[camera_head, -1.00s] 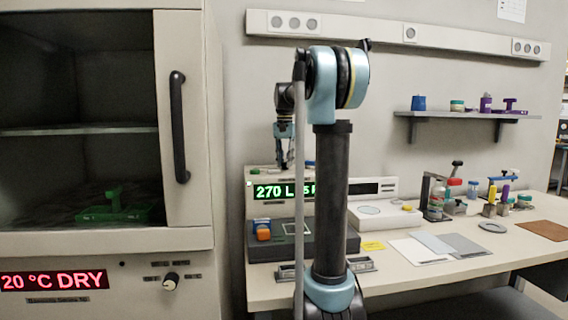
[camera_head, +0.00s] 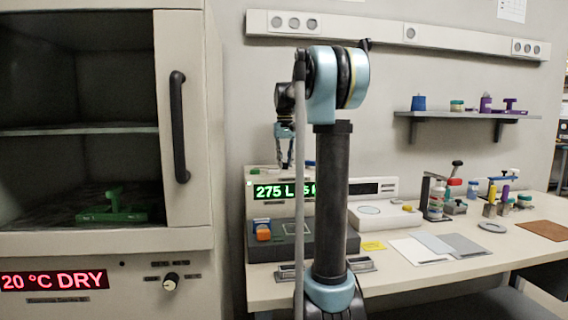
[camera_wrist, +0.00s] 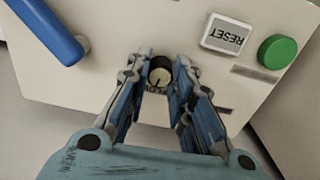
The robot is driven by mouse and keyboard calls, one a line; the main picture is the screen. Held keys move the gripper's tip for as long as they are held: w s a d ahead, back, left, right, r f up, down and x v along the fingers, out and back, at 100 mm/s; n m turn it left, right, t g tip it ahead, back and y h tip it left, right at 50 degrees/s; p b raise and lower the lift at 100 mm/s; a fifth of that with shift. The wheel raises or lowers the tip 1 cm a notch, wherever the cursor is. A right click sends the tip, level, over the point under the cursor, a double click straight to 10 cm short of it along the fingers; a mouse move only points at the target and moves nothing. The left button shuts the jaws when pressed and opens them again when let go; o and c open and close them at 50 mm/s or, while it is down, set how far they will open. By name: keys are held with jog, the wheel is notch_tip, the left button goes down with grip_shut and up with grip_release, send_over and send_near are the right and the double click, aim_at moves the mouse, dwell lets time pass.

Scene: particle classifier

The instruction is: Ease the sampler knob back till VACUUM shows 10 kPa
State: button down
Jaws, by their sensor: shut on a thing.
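My gripper (camera_wrist: 159,76) is shut on a small round knob (camera_wrist: 159,66), pale-faced with a dark rim, on the light panel of the bench instrument. The fingers sit on both sides of it in the wrist view. In the head view my gripper (camera_head: 285,158) reaches the top of that instrument, and the knob cannot be made out there. The instrument's green display (camera_head: 271,192) reads 275 L and then more characters, partly hidden behind my arm. No VACUUM wording or kPa figure is readable.
On the same panel are a white RESET button (camera_wrist: 227,35), a green round button (camera_wrist: 277,52) and a blue bar handle (camera_wrist: 47,28). A cabinet with a red display (camera_head: 54,280) stands at left. A scale (camera_head: 385,212) sits right of my arm.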

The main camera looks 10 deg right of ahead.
jog(key=shift+w+n, duration=0.15)
jog(key=shift+n, duration=1.45)
jog(key=c, duration=1.4)
grip_release()
jog(key=shift+o, duration=0.2)
jog(key=shift+r, duration=0.1)
notch_tip(320, 180, up, 12)
